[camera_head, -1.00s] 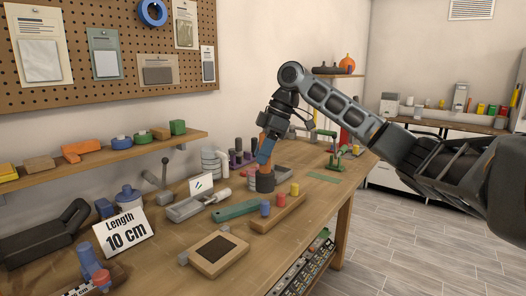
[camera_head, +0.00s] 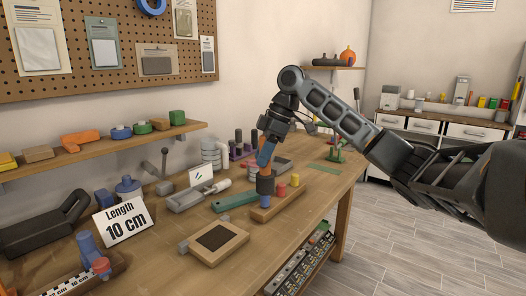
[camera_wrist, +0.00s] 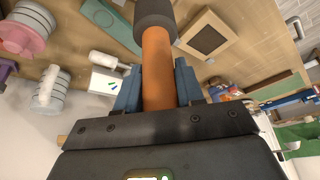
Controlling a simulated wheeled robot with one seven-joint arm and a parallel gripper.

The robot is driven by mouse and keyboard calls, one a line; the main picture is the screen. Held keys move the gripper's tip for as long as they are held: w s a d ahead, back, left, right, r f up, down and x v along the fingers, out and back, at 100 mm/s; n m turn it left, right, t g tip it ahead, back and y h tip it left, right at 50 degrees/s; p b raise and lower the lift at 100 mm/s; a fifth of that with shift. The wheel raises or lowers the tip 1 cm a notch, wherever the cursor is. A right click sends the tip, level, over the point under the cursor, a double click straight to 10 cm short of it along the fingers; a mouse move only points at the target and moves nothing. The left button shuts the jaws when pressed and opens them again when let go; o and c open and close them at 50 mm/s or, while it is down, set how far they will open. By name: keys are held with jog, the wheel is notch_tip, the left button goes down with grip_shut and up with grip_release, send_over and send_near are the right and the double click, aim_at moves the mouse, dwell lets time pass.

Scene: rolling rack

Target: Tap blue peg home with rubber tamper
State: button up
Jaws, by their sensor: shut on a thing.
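My gripper (camera_head: 265,153) is shut on the rubber tamper, whose black head (camera_head: 265,186) points down. In the wrist view my blue fingers (camera_wrist: 158,86) clasp its orange handle (camera_wrist: 157,62). The blue peg (camera_head: 265,201) stands in the left end of a wooden block (camera_head: 287,206), directly under the tamper head. Head and peg top look to meet, but I cannot tell if they touch. The head hides the peg's top. A red peg (camera_head: 281,190) and a yellow peg (camera_head: 295,180) stand along the same block. The blue peg is hidden in the wrist view.
A green tool (camera_head: 234,200) lies left of the block. A wooden frame with a dark pad (camera_head: 218,241) is in front. A grey tray (camera_head: 185,198) and a "Length 10 cm" sign (camera_head: 124,222) stand further left. The bench's right edge is close to the block.

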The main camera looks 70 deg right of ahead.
aim_at(263, 136)
jog(key=shift+r+p, duration=2.05)
jog(key=shift+r, duration=0.55)
jog(key=shift+f, duration=0.1)
jog(key=shift+f, duration=0.15)
jog(key=shift+f+b, duration=0.5)
jog(key=shift+f, duration=0.25)
notch_tip(263, 136, down, 4)
jog(key=shift+a+f+b, duration=0.1)
jog(key=shift+b, duration=1.05)
jog(key=shift+r+p, duration=2.2)
jog(key=shift+r, duration=0.5)
grip_shut()
